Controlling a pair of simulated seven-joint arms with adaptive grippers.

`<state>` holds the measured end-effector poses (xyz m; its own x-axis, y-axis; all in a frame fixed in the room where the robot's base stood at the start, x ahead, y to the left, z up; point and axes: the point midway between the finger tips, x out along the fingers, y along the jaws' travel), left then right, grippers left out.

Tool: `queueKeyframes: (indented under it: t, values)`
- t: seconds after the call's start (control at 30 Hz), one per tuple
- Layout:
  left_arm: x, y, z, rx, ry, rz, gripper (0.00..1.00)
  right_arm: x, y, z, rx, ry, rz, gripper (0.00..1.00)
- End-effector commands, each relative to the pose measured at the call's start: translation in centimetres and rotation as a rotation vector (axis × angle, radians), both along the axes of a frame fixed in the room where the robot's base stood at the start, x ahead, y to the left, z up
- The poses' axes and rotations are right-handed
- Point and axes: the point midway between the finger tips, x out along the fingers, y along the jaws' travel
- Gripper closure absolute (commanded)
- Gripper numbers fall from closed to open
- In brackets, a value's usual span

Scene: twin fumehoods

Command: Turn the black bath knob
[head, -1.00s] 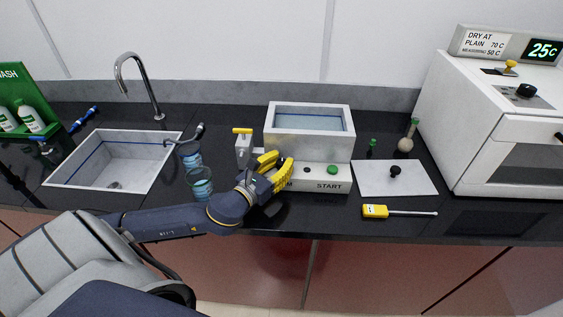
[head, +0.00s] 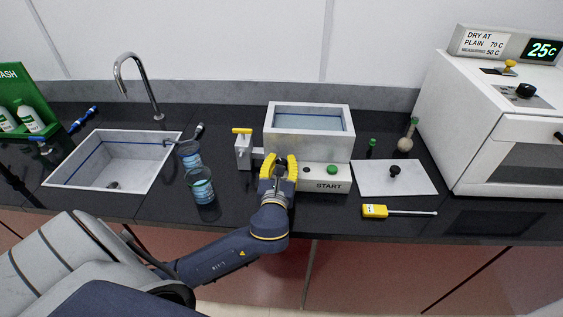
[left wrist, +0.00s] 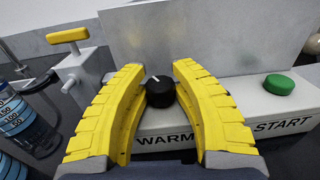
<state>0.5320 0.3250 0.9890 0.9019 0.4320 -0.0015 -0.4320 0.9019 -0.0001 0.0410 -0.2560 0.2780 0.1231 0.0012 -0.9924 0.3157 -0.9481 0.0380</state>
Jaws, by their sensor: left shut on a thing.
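The black bath knob (left wrist: 160,91) sits on the front panel of the white bath (head: 267,145), above the word WARM. My left gripper (head: 279,163) is at the knob, in front of the bath. In the left wrist view its yellow fingers (left wrist: 159,85) stand on either side of the knob, shut on it. In the head view the fingers hide most of the knob. My right gripper is not in view.
A green START button (head: 332,170) is right of the knob. A valve with a yellow handle (head: 242,131) stands left of the bath. Two beakers (head: 200,185) stand beside the sink (head: 60,182). A yellow probe (head: 375,211) lies at the counter's front right.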

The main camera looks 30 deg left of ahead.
Motion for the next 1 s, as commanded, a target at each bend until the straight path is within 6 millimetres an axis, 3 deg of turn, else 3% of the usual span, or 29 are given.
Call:
queueKeyframes:
  t: [0.6,1.0]
  values:
    - [0.12,-0.06,-0.01,-0.002,0.001,0.487,1.00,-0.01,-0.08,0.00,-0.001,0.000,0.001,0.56]
    - [0.09,0.01,0.06,0.001,0.000,0.693,1.00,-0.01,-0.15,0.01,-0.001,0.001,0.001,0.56]
